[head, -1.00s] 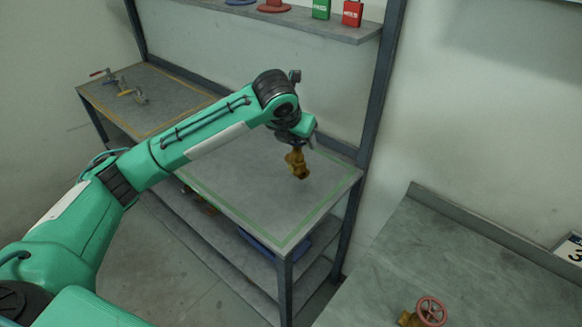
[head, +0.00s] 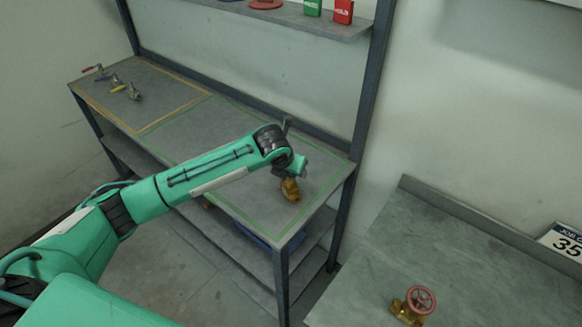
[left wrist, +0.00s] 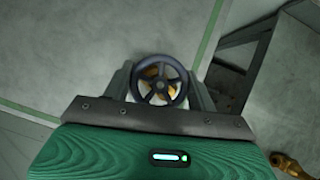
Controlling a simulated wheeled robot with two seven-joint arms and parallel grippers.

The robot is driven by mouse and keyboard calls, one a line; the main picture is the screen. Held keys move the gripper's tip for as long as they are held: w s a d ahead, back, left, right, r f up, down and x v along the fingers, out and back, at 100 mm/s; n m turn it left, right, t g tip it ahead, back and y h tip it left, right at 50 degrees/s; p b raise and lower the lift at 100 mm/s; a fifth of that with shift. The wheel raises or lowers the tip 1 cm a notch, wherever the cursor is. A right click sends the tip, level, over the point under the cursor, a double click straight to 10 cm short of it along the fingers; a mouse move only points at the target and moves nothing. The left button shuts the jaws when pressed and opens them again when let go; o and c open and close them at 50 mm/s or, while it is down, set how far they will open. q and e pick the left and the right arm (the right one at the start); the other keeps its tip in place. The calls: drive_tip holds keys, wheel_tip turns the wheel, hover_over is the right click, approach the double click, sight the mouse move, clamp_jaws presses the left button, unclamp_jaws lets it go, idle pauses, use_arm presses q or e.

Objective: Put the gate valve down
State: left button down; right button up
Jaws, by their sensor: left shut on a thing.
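My left gripper (head: 294,174) is over the right half of the bench (head: 215,142), inside the green outline. It is shut on a gate valve (head: 290,190) with a brass body, which hangs below the fingers at or just above the bench top; I cannot tell if it touches. In the left wrist view the valve's dark spoked handwheel (left wrist: 159,80) sits between the two fingers (left wrist: 160,92), and its brass body is mostly hidden beneath. My right gripper is not in view.
Another brass valve with a red handwheel (head: 420,298) stands on the separate right bench (head: 400,240). Several small valves (head: 118,85) lie within the yellow outline at the left. A shelf (head: 290,18) with red and green boxes is above. The green-outlined area around the held valve is clear.

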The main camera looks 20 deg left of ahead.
use_arm(q)
drive_tip(key=shift+r, duration=0.1)
drive_tip(key=shift+c, duration=2.2)
unclamp_jaws()
drive_tip(key=d+b+v, duration=0.1)
drive_tip(key=b+v, duration=0.1)
drive_tip(key=v, duration=0.9)
drive_tip(key=shift+s+a+r, duration=0.2)
drive_tip(key=shift+a+r, duration=0.2)
drive_tip(key=shift+a, duration=0.1)
